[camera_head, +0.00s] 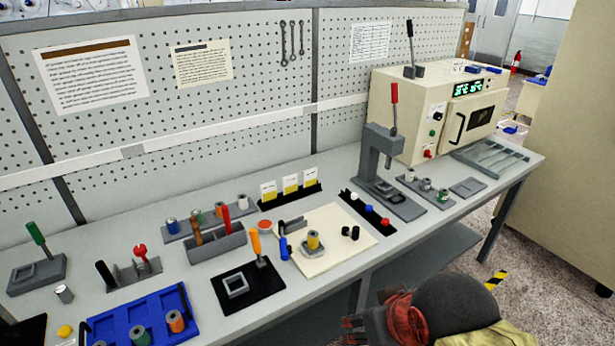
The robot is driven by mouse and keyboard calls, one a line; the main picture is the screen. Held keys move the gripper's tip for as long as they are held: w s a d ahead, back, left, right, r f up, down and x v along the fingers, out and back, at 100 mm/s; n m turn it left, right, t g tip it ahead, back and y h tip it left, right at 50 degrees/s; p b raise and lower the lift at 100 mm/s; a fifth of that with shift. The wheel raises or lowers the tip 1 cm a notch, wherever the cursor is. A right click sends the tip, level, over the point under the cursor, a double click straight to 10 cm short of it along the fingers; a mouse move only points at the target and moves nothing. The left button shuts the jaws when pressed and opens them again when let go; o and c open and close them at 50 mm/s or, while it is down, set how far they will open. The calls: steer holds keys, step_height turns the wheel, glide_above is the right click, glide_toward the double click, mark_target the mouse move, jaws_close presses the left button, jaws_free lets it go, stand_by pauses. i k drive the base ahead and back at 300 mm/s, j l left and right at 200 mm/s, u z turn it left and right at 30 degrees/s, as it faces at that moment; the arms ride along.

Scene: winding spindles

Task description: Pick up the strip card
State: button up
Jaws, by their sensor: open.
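Several small things stand on the grey workbench (140,215). Three white and yellow cards stand upright in a black holder (292,199) near the pegboard: a left card (268,190), a middle card (290,184) and a right card (309,178). I cannot tell for certain which thing is the strip card. My gripper (352,328) shows at the bottom edge, in front of the bench and well apart from the cards. It is open, with nothing seen in it; its fingers are small and partly cut off.
A cream mat (350,245) with a yellow spool lies in front of the cards. A grey rack (216,245) with handled tools stands left of it. A grey lever press (385,165) and a cream machine (430,115) stand to the right. A blue tray (110,325) lies front left.

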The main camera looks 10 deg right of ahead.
mark_target(268, 190)
steer(key=i+l+u, duration=0.15)
steer(key=i+l, duration=0.15)
steer(key=i+l+u, duration=0.15)
steer(key=i+l, duration=0.15)
steer(key=i+l+u, duration=0.15)
steer(key=l, duration=0.3)
steer(key=i+l+u, duration=0.15)
steer(key=i+l, duration=0.2)
steer(key=l, duration=0.1)
